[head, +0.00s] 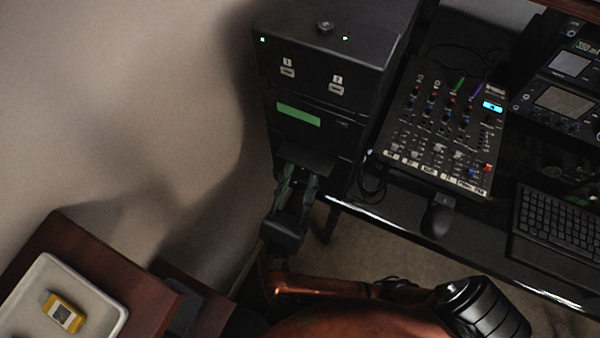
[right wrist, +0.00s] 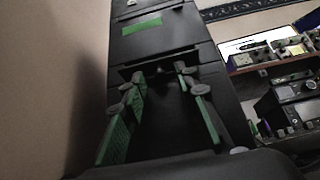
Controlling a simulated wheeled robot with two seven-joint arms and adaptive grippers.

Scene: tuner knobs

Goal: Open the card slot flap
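A tall black cabinet (head: 325,66) stands against the wall, with two small labelled slots on its front and a green display (head: 298,115). The display also shows in the right wrist view (right wrist: 142,27). Below it, a dark panel (head: 304,154) juts out a little, like a flap lip; its edge also shows in the right wrist view (right wrist: 157,60). My right gripper (head: 299,177) is just below and in front of this panel. In the right wrist view the gripper (right wrist: 160,72) has its green-padded fingers apart, with nothing seen between them. Contact with the panel cannot be told. My left gripper is out of view.
A desk right of the cabinet holds a mixer (head: 440,130), a mouse (head: 438,217), a keyboard (head: 560,222) and radio units (head: 563,103). At lower left, a wooden table (head: 80,240) bears a white tray (head: 104,312) with a yellow device (head: 63,312). The wall is close on the left.

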